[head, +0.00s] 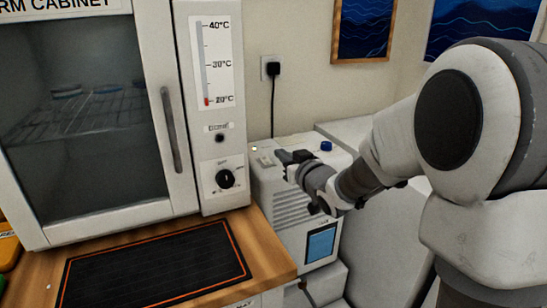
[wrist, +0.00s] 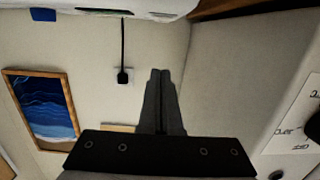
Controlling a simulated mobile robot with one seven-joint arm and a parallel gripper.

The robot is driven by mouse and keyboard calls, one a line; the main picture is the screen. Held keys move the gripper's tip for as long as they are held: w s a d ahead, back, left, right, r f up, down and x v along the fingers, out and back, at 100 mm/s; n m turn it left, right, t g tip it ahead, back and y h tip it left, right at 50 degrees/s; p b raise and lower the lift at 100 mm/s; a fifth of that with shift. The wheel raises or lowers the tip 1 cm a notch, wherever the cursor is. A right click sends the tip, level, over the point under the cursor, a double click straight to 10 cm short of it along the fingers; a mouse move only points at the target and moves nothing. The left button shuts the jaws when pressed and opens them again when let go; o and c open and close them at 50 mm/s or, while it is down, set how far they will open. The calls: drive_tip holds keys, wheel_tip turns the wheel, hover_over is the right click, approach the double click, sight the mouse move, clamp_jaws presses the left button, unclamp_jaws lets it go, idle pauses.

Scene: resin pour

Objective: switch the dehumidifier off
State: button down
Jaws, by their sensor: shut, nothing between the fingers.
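The dehumidifier (head: 293,212) is a white box with side vents and a blue window, standing right of the warm cabinet. On its top are a small lit greenish light (head: 254,148), a small pale switch-like part (head: 265,161) and a blue knob (head: 326,146). My gripper (head: 281,156) is shut and empty, over the top of the dehumidifier, just right of the pale part. I cannot tell whether it touches. In the wrist view the shut fingers (wrist: 160,74) show, with the dehumidifier's white edge (wrist: 150,5) and blue knob (wrist: 42,14) at the top of the picture.
The warm cabinet (head: 180,205) with a dial (head: 225,178) stands close on the left. A black mat (head: 150,265) lies on the wooden bench (head: 262,262). A plug and cord (head: 272,69) hang on the wall behind; framed pictures (head: 364,30) hang right.

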drive_tip(key=b, duration=0.2)
hover_over(267, 163)
drive_tip(key=shift+d+f, duration=0.1)
drive_tip(key=shift+f, duration=0.65)
wheel_tip(267, 163, down, 3)
drive_tip(key=shift+r+b, duration=0.1)
drive_tip(key=shift+b, duration=0.45)
drive_tip(key=shift+f, duration=0.45)
drive_tip(key=shift+w+r+p, duration=0.1)
drive_tip(key=shift+p, duration=0.3)
